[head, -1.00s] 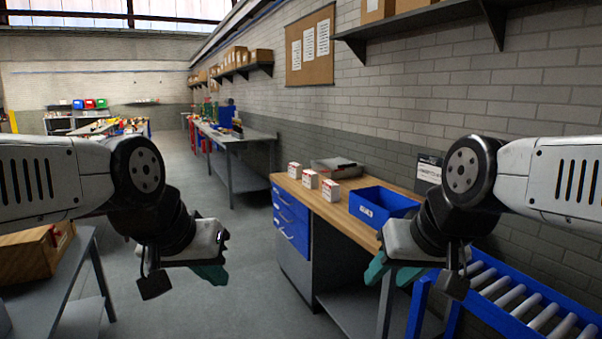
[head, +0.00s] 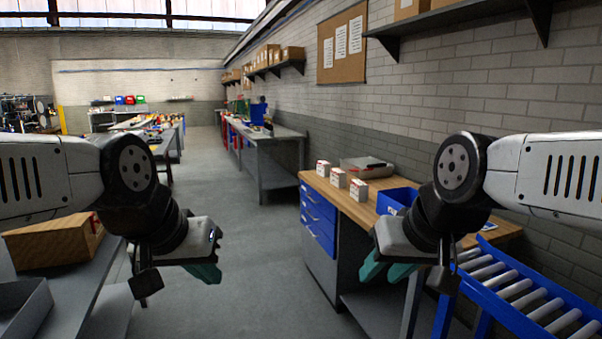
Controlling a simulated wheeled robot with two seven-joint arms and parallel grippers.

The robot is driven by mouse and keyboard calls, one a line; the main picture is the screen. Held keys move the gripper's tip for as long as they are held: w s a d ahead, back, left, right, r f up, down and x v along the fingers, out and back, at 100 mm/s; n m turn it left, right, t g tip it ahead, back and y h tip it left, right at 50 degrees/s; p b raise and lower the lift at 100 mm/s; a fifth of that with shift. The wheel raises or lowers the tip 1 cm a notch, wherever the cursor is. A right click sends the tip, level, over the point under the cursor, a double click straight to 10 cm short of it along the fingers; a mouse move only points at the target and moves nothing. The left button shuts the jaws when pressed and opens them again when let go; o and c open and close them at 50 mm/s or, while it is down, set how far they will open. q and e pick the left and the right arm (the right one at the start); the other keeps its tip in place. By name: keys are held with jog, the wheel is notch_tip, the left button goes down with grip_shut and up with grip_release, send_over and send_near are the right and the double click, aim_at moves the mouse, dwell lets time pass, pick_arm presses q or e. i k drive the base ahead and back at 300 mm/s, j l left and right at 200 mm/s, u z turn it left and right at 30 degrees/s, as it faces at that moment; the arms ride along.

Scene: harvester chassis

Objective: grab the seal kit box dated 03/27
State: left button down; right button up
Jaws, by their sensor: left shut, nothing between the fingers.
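Three small white boxes with red markings stand in a row on the wooden top of a workbench (head: 330,190): a far one (head: 323,168), a middle one (head: 338,178) and a near one (head: 359,190). Their dates are too small to read, so I cannot tell which is dated 03/27. My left gripper (head: 207,272) is shut and empty over the aisle, left of the bench and well apart from the boxes. My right gripper (head: 386,272) has its teal fingers apart, with nothing seen between them, in front of the bench and nearer to me than the boxes.
A blue bin (head: 396,199) stands right of the boxes, partly behind my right arm. A grey case (head: 366,168) lies behind them. A roller conveyor (head: 520,292) is at the right. A table with a wooden box (head: 50,245) is at the left. The floor between is clear.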

aim_at(324, 167)
jog(key=i+j, duration=0.15)
jog(key=i, duration=2.05)
jog(key=i+j, duration=0.15)
jog(key=i, duration=2.1)
